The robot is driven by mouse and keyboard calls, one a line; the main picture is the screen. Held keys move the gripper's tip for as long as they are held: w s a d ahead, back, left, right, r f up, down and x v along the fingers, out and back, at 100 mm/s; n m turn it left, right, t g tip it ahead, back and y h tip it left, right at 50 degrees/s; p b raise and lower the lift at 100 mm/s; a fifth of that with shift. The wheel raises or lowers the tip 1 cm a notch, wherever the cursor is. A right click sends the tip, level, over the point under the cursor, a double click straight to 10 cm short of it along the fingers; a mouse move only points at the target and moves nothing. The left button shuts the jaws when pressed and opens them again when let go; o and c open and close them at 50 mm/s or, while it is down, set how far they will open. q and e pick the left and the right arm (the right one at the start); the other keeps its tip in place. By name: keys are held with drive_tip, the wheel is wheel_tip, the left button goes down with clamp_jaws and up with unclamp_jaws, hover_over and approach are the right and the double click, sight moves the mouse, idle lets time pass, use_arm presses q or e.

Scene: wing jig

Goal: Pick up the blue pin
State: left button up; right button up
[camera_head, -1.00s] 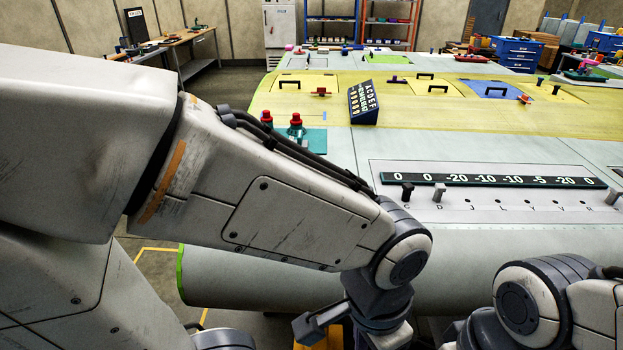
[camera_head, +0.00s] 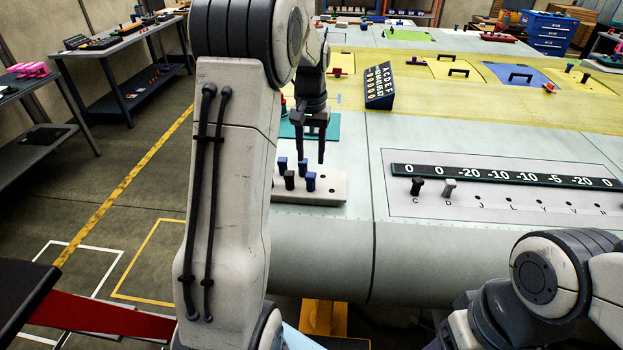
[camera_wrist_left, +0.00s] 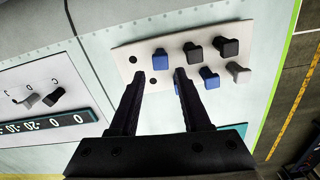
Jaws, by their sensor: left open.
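Several pins stand upright in a white pin block (camera_head: 336,190) on the wing's near left part. In the head view I see a blue pin (camera_head: 311,181) at the front, a black pin (camera_head: 289,181) beside it, and more blue behind. My left gripper (camera_head: 311,158) points down above the block, open and empty. In the left wrist view its fingertips (camera_wrist_left: 159,74) appear on either side of a blue pin (camera_wrist_left: 160,61), apart from it. Another blue pin (camera_wrist_left: 209,78), two black pins and a grey pin (camera_wrist_left: 238,72) stand to the right there. The left finger partly hides the block.
A white panel with a black number strip (camera_head: 500,176) carries a black pin (camera_head: 417,186) and a grey pin (camera_head: 449,187) to the right. A dark lettered box (camera_head: 379,88) stands behind. My right arm is at lower right.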

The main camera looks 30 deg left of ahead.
sight(311, 175)
use_arm(q)
wheel_tip(311, 175, down, 3)
drive_tip(key=shift+f+p, duration=0.15)
drive_tip(key=shift+p, duration=0.15)
drive_tip(key=shift+f+p, duration=0.55)
drive_tip(key=shift+f, duration=0.05)
wheel_tip(311, 175, down, 4)
drive_tip(key=shift+r+p, duration=0.2)
drive_tip(key=shift+p, duration=0.65)
drive_tip(key=shift+w+f, duration=0.1)
drive_tip(key=shift+f, duration=0.25)
clamp_jaws()
